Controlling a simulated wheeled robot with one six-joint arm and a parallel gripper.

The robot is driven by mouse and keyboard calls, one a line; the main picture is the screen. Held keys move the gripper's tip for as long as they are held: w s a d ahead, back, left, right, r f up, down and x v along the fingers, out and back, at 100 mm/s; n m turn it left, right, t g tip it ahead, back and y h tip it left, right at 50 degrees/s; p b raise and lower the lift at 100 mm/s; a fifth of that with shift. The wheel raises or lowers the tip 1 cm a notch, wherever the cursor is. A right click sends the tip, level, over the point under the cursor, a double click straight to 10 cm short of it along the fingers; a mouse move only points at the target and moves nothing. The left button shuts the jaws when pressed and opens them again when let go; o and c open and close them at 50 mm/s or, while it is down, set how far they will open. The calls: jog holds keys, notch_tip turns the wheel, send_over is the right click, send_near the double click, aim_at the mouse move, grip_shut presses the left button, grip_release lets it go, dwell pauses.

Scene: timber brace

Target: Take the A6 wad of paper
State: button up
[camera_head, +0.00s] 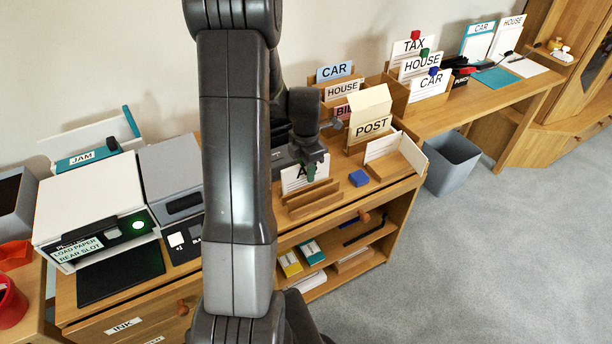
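A white paper piece (291,182) marked with a large "A" stands in a small wooden holder (315,201) on the desk, right of my arm. The rest of its marking is hidden behind my gripper, so I cannot tell whether it reads A6. My gripper (311,177) points down right at this paper, its fingertips overlapping it in the picture. I cannot tell whether the fingers are around the paper or only in front of it, nor whether they are open or shut.
A printer (92,205) stands left of my arm. Shelves below hold yellow (290,263) and teal (312,252) packs. A grey bin (453,165) stands on the floor.

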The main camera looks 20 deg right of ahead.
jog(key=shift+c, duration=0.2)
grip_shut()
jog(key=shift+r, duration=0.1)
